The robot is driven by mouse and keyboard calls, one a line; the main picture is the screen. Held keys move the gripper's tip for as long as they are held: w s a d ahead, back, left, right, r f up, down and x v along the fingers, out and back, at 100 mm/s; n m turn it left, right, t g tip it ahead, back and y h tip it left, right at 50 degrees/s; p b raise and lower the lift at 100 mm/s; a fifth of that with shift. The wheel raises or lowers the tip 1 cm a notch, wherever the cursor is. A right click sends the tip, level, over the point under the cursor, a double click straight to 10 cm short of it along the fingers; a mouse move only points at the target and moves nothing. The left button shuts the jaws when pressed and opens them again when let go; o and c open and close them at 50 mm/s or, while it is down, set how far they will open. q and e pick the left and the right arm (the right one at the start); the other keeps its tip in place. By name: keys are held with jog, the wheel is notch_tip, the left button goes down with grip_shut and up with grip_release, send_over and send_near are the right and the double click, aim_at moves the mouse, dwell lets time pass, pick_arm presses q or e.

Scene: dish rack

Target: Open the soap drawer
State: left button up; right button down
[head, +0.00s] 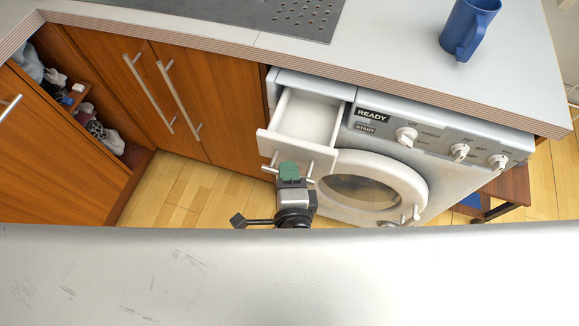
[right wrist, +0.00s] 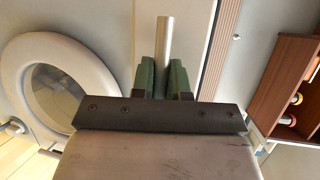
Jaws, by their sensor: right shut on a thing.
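The soap drawer (head: 308,120) is at the upper left of the white washing machine (head: 450,185). It is pulled out, and its pale, empty-looking inside shows from above. My right gripper (head: 290,172) is at the drawer's front. Its green fingers (right wrist: 163,75) are shut on the drawer's metal handle (right wrist: 165,38), with one finger on each side of the bar in the right wrist view. In the head view the fingers hide the middle of the handle. My left gripper is not in view.
The round washer door (head: 408,185) is shut just below and right of the drawer. A grey worktop (head: 380,35) overhangs above, with a blue mug (head: 465,28) on it. Wooden cupboards (head: 225,95) with bar handles stand left. Wooden floor (head: 180,185) is clear before them.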

jog(key=shift+s+a, duration=0.25)
jog(key=shift+s, duration=0.6)
jog(key=c, duration=1.1)
grip_release()
jog(key=shift+w, duration=0.1)
jog(key=shift+c, duration=0.2)
jog(key=s+r, duration=0.2)
jog(key=s, duration=0.8)
jog(key=shift+s+d+b, duration=0.35)
jog(key=shift+d+b, duration=0.1)
